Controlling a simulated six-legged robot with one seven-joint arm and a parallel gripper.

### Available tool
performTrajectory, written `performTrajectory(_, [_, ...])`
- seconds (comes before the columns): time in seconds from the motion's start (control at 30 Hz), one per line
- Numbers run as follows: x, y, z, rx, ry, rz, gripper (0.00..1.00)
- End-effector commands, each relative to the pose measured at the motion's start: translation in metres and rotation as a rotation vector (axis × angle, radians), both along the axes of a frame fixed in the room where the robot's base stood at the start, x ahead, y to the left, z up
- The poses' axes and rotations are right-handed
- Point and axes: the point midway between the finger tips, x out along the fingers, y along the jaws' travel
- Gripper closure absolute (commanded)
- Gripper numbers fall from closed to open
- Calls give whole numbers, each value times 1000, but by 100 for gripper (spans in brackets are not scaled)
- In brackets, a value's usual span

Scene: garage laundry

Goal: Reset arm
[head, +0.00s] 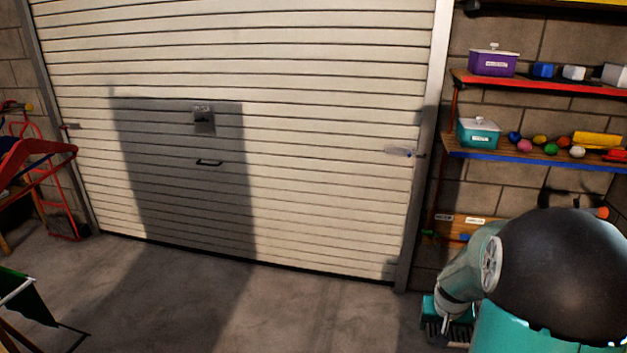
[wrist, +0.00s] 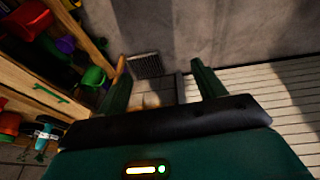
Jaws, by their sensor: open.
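My gripper (wrist: 160,78) shows in the wrist view, its two dark green fingers spread apart with nothing held between them. Beyond the fingers are the grey concrete floor and a small dark floor grate. In the head view my teal and black arm fills the lower right corner, in front of the lower shelf area. I cannot make out the fingertips there.
A closed roller door (head: 300,190) fills the middle of the head view. Shelves at the right hold a purple box (head: 494,63), a teal box (head: 478,134) and several small coloured items. A red rack (head: 40,160) stands left. The middle floor is clear.

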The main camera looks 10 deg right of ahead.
Motion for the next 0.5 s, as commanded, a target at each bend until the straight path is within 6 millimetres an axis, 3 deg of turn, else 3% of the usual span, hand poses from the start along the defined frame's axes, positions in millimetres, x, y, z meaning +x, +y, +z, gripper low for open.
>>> performTrajectory(0.03, [4, 18, 22, -9, -16, 29, 31])
performTrajectory(0.2, [1, 76, 79, -19, -50, 115, 31])
performTrajectory(0.5, [-35, 176, 157, -19, -117, 272, 31])
